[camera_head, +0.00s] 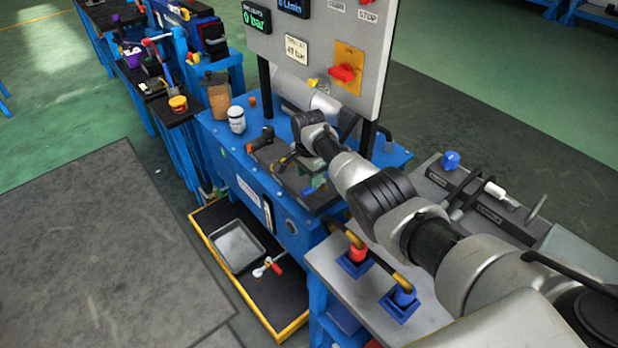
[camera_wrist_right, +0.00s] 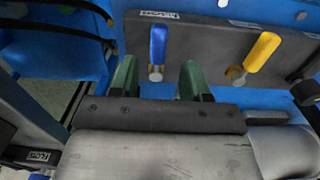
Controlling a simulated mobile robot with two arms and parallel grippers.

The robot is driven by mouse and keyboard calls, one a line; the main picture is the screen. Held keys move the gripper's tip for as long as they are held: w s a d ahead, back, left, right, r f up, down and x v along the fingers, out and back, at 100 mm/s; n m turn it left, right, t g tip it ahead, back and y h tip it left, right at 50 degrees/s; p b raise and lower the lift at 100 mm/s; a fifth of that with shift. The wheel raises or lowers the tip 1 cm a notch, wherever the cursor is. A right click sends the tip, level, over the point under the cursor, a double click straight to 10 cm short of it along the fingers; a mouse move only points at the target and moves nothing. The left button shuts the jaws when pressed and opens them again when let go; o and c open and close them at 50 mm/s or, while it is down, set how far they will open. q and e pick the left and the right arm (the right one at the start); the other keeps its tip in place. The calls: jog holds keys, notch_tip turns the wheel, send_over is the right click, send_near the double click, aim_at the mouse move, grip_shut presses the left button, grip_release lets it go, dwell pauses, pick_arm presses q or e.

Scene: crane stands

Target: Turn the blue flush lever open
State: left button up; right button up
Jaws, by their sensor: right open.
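The blue flush lever (camera_wrist_right: 157,46) stands upright on its round brass pivot on a grey panel in the right wrist view. A blue handle, which looks like the same lever, shows in the head view (camera_head: 314,189). My right gripper (camera_wrist_right: 158,66) is open; its green fingers lie to the left and right of the lever's lower end. A gap shows on each side, and I cannot tell whether either finger touches it. In the head view my right arm reaches in from the lower right; its fingertips are hard to make out. My left gripper is not in view.
A yellow lever (camera_wrist_right: 263,52) sits tilted on the same panel, right of the blue one. In the head view, a grey board with a red knob (camera_head: 343,73) rises behind the blue bench. A white bottle (camera_head: 236,119) stands on the bench. A yellow-edged tray (camera_head: 291,328) lies below.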

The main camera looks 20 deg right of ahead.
pick_arm(q)
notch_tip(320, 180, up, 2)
jog(key=shift+p, duration=0.55)
pick_arm(e)
notch_tip(320, 180, up, 6)
jog(key=shift+r, duration=0.2)
